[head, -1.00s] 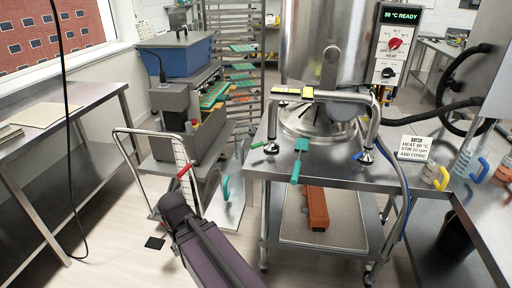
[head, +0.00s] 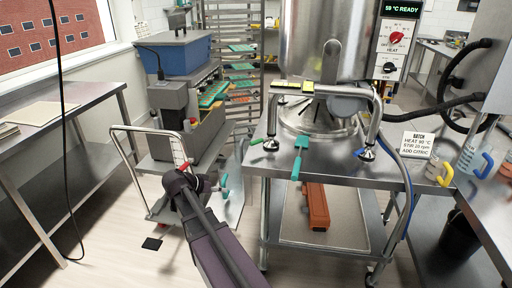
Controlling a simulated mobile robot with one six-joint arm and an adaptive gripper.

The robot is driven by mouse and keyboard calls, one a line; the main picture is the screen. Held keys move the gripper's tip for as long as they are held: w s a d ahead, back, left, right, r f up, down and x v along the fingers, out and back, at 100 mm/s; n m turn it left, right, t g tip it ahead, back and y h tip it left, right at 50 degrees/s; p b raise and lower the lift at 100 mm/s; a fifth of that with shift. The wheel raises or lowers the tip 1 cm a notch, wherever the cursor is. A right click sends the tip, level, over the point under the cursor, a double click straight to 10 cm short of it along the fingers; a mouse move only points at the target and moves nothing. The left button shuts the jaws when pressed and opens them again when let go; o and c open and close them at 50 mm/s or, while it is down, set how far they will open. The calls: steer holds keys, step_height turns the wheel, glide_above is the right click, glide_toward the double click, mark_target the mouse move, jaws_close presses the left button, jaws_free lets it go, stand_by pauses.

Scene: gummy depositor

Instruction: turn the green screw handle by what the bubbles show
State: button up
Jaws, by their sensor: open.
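The green screw handle (head: 256,142) sticks out at the left foot of the steel bridge frame (head: 371,114) on the cart. Two yellow bubble levels (head: 280,85) and (head: 307,87) sit on the bridge's top bar. Their bubbles are too small to read. My gripper (head: 214,184) is dark and open, low at the left of the cart, in front of the trolley. It is apart from the green handle. Its fingers are small and partly hidden by my wrist.
A blue screw handle (head: 364,153) is at the bridge's right foot. A teal spatula (head: 300,157) lies at the cart's front edge. A steel kettle (head: 325,45) stands behind the bridge. A sign (head: 417,145) stands at right. The trolley (head: 150,128) stands left; floor is open between.

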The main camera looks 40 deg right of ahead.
mark_target(257, 142)
steer(key=w+d+r+m+h+b, duration=0.2)
steer(key=w+d+r+m+h, duration=0.5)
steer(key=d+r+m, duration=0.1)
steer(key=shift+d+r+m+g+h, duration=0.3)
steer(key=shift+d+r+g, duration=0.1)
steer(key=shift+d, duration=0.1)
steer(key=shift+d, duration=0.1)
steer(key=d, duration=0.9)
steer(key=s+d, duration=0.1)
steer(key=d, duration=0.3)
steer(key=shift+d, duration=0.3)
jaws_close()
